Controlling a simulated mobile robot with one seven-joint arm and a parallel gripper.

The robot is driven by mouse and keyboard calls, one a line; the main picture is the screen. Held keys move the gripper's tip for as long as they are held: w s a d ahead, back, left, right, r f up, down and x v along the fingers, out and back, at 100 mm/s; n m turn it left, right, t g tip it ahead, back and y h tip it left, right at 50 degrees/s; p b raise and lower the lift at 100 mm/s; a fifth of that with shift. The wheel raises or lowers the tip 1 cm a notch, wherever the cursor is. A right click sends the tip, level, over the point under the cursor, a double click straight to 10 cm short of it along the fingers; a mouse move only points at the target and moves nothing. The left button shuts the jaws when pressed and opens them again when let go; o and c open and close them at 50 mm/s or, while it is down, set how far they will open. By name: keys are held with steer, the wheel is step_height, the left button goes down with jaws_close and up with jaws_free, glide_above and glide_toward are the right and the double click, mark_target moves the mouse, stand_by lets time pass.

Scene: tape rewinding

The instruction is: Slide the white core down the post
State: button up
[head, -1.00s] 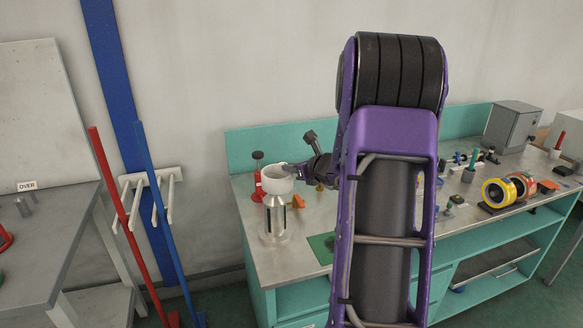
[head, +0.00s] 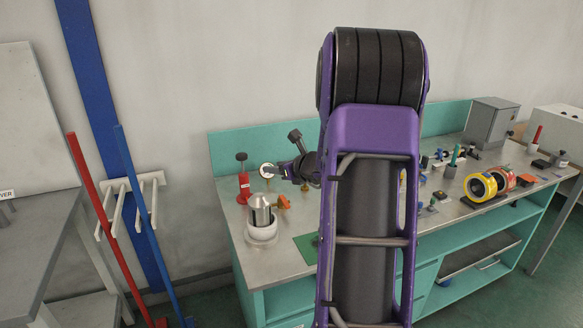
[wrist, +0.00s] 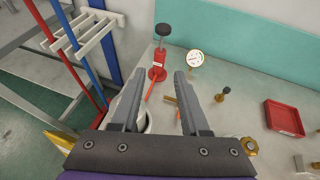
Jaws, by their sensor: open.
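The white core (head: 262,234) sits low around the metal post (head: 261,208), near the bench top. The upper part of the post stands bare above the core. My gripper (head: 276,171) is at the upper right of the post in the head view, apart from the core. In the wrist view my gripper (wrist: 159,82) has its two fingers spread with nothing held between them. A white curved rim, apparently the core (wrist: 149,123), shows beside the left finger, which hides most of it.
A red tool with a black knob (head: 243,178) and a round dial gauge (wrist: 195,58) stand behind. A red tray (wrist: 284,117) lies at the right in the wrist view. A green mat (head: 306,247) lies right of the post.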

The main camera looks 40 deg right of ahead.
steer(key=v, duration=1.6)
steer(key=shift+s, duration=0.3)
steer(key=shift+r, duration=0.2)
